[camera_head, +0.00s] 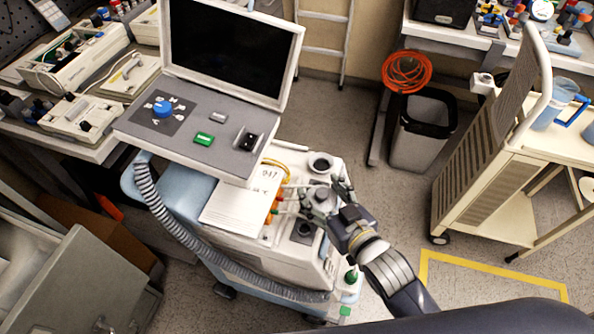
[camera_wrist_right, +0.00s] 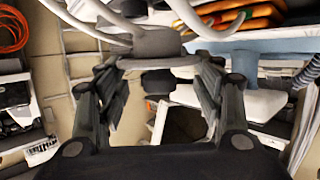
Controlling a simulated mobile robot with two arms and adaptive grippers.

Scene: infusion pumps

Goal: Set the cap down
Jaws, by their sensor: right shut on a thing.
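My right gripper (camera_head: 325,200) reaches in from the lower right over the white top of the pump cart (camera_head: 318,263). It is shut on the cap (camera_head: 321,193), a small grey round piece. In the right wrist view the cap (camera_wrist_right: 155,43) is a grey disc between the fingertips (camera_wrist_right: 158,68), with pale tubes or loops beyond it. Whether the cap touches the surface below is not clear. A dark round port (camera_head: 320,163) lies just behind the gripper, and another dark round fitting (camera_head: 303,231) lies in front of it. My left gripper is not in view.
A console with a dark screen (camera_head: 233,45) stands behind left. White papers (camera_head: 237,204) and orange fittings (camera_head: 272,208) lie left of the gripper. A ribbed hose (camera_head: 165,215) runs along the cart. A bin (camera_head: 422,130) and a cream trolley (camera_head: 490,180) stand right, with floor between.

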